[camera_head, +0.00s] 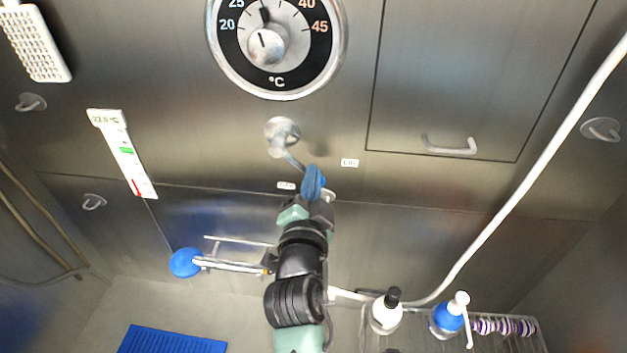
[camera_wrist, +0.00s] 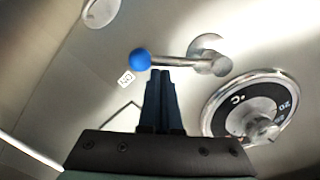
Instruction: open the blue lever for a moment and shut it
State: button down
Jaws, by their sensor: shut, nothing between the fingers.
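The lever (camera_head: 293,160) is a metal arm on a round wall mount (camera_head: 282,130), slanting down and right between the OFF label (camera_head: 286,185) and the ON label (camera_head: 350,162). Its blue ball knob (camera_wrist: 140,60) is clear in the wrist view but mostly hidden by my fingers in the head view. My gripper (camera_head: 313,174) is shut and empty. In the wrist view its fingertips (camera_wrist: 160,74) lie just beside the lever's rod, near the knob. I cannot tell whether they touch it.
A round temperature dial (camera_head: 277,82) sits above the lever. A thermometer strip (camera_head: 125,155) is at left. A white hose (camera_head: 530,165) crosses the right side. A white bottle (camera_head: 386,315) and a blue bottle (camera_head: 448,318) stand on a rack below. A blue mat (camera_head: 170,340) lies lower left.

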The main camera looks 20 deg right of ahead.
jog(key=shift+w+a+f+m+b, duration=0.1)
jog(key=shift+a+f+m+b, duration=0.2)
jog(key=shift+b, duration=0.75)
jog(key=a+f+m+b, duration=0.1)
jog(key=m+b, duration=0.1)
jog(key=b, duration=0.3)
jog(key=w+a+f+m+b, duration=0.1)
jog(key=m+b, duration=0.1)
jog(key=b, duration=0.3)
jog(key=a+f+m+b, duration=0.1)
jog(key=m+b, duration=0.1)
jog(key=b, duration=0.3)
jog(key=shift+w+a+m+t+b, duration=0.25)
jog(key=shift+m+t+b, duration=0.05)
jog(key=shift+a+r, duration=0.1)
